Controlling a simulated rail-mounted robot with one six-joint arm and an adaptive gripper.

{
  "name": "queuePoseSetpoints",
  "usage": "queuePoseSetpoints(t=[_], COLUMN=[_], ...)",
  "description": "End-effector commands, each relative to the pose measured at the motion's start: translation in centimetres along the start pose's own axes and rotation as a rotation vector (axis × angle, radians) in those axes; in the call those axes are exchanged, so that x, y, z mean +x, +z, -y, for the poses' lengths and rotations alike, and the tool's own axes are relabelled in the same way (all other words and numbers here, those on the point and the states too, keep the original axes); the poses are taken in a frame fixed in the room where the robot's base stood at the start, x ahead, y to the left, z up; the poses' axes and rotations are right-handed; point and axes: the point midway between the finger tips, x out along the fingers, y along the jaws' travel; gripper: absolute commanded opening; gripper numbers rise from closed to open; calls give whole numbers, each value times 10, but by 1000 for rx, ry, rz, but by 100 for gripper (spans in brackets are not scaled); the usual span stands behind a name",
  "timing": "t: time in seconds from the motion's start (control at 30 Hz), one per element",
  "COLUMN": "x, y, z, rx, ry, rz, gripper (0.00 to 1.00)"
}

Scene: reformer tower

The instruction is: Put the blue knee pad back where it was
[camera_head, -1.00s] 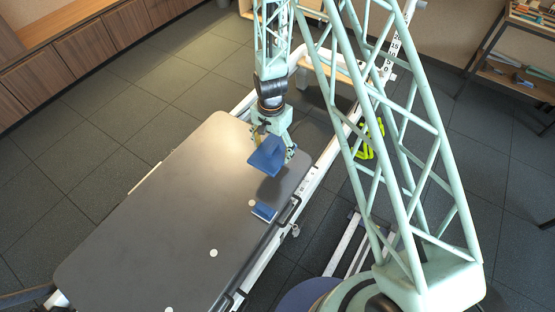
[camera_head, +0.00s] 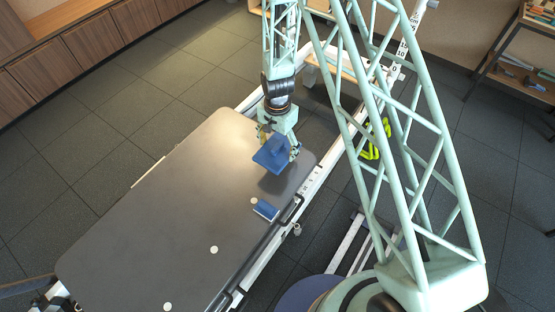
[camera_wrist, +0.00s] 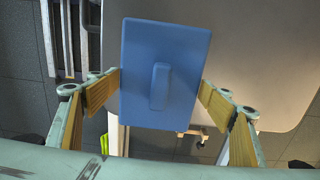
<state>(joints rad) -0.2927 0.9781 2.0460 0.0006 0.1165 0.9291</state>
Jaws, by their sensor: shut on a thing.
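The blue knee pad (camera_head: 272,155) is held by my gripper (camera_head: 279,147) above the far right part of the grey bed top (camera_head: 170,220). In the wrist view the knee pad (camera_wrist: 163,58) is a flat blue rectangle with a raised grip bar in its middle. The wood-coloured fingers of my gripper (camera_wrist: 160,86) close on its left and right sides. The pad hangs tilted in the head view; I cannot tell its exact height over the surface. A smaller blue block (camera_head: 266,210) sits at the bed's right edge.
Several white round dots (camera_head: 214,250) lie along the grey top. A white rail (camera_head: 310,185) runs along its right side. My green lattice column stands right of it. A shelf rack (camera_head: 515,65) is at the back right. The middle of the grey top is clear.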

Motion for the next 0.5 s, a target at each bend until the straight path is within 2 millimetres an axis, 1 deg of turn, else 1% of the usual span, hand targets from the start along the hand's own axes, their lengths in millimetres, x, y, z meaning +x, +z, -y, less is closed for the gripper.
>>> queuePoseSetpoints(t=[0.03,0.2,0.33,0.5], x=[8,28,36,38], y=[0,0,0,0], z=[0,-1,0,0], rx=[0,0,0,0], ry=[1,1,0,0], rz=[1,1,0,0], gripper=[62,62,62,62])
